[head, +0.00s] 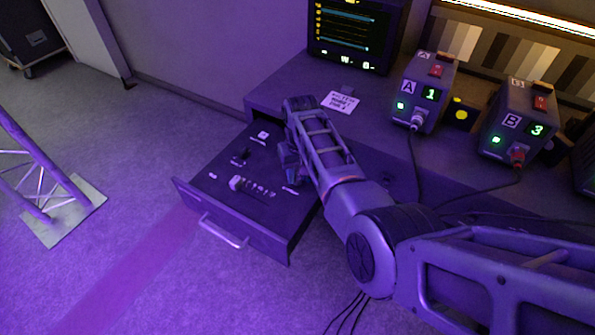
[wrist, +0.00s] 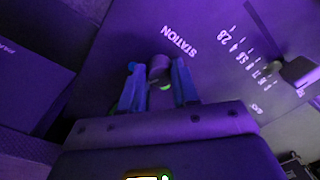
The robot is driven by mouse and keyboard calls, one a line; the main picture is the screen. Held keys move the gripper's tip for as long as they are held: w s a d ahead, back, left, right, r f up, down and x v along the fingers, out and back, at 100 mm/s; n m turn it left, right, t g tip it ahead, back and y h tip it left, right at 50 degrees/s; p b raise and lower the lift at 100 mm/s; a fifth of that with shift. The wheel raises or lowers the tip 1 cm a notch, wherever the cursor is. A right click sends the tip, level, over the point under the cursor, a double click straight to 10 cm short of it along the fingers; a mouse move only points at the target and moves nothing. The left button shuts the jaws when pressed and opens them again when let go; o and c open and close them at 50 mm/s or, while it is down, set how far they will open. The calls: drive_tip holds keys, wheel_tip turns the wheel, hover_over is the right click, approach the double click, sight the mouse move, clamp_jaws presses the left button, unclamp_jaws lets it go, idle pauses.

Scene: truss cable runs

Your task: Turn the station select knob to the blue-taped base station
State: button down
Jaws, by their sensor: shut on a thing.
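The dark station select knob (wrist: 160,67) stands on the drawer panel below the printed word STATION in the wrist view. My gripper (wrist: 157,76) has its two bluish fingers on either side of the knob and is shut on it. In the head view my gripper (head: 290,158) reaches down over the right side of the open drawer (head: 215,205) and hides the knob. Base station A (head: 416,103) shows a green 1, and base station B (head: 514,130) shows a green 3. Under the purple light I cannot tell which base station has blue tape.
A slider cap (wrist: 300,70) with a number scale sits on the same panel. A monitor (head: 350,35) and a white note card (head: 340,102) are on the desk. Cables hang from both stations near my arm. A truss leg (head: 35,175) stands at left; floor between is clear.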

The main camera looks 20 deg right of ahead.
drive_tip(key=shift+m, duration=2.2)
drive_tip(key=shift+p, duration=0.3)
drive_tip(key=c, duration=0.8)
unclamp_jaws()
drive_tip(key=shift+r, duration=0.1)
wheel_tip(320, 180, up, 8)
drive_tip(key=shift+s+d+f, duration=0.1)
drive_tip(key=shift+d+f, duration=0.05)
drive_tip(key=shift+f, duration=0.05)
